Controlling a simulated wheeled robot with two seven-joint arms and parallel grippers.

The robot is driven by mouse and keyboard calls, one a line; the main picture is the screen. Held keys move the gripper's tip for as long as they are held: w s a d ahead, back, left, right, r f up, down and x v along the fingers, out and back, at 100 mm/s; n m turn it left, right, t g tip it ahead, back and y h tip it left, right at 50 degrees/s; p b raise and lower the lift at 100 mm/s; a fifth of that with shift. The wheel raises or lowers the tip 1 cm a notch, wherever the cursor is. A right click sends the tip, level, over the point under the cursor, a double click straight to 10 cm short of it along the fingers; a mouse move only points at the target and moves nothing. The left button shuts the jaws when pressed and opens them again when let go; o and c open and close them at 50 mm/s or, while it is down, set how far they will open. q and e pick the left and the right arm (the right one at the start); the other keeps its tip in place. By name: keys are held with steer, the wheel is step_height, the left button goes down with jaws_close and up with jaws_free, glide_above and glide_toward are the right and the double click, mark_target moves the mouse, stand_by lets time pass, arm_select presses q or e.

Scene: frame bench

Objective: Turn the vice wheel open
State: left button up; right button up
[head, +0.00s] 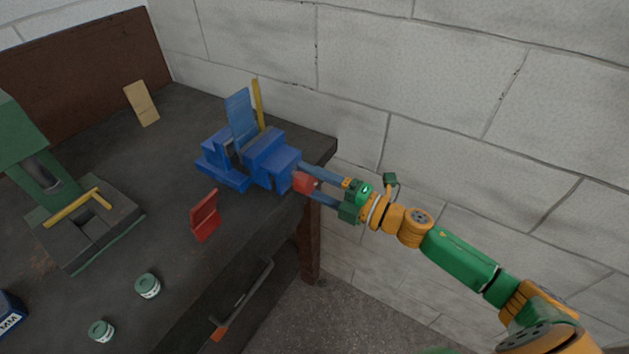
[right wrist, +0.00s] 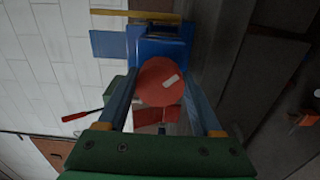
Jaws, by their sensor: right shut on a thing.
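The blue vice (head: 268,158) stands on the dark bench near its right end. Its red wheel (head: 305,182) faces the right edge of the bench. My right gripper (head: 308,177) reaches in from the right and is shut on the wheel, one finger on each side. In the right wrist view the wheel (right wrist: 160,82) is a red disc with a pale mark, between the two fingers of my right gripper (right wrist: 161,70). The blue vice (right wrist: 163,45) lies beyond it. My left gripper is not in view.
A blue panel (head: 240,118) and a yellow rod (head: 258,105) stand upright by the vice. A red bracket (head: 206,215), teal tins (head: 148,286) and a green machine (head: 40,170) are on the bench (head: 165,180). A block wall (head: 440,80) is close behind my right arm.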

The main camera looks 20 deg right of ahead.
mark_target(313, 182)
steer(key=shift+w+r, duration=0.1)
steer(key=shift+r, duration=0.35)
steer(key=o, duration=1.4)
steer(key=shift+w+f, duration=0.1)
steer(key=shift+w, duration=0.05)
steer(key=shift+c, duration=0.2)
steer(key=shift+w+a+f, duration=0.25)
steer(key=shift+w+a, duration=0.05)
steer(key=shift+a, duration=0.05)
steer(key=shift+s+d+f, duration=0.1)
steer(key=shift+s+d, duration=0.1)
steer(key=b+v, duration=0.2)
steer(key=v, duration=0.4)
steer(key=shift+s+d, duration=0.15)
steer(key=shift+s, duration=0.1)
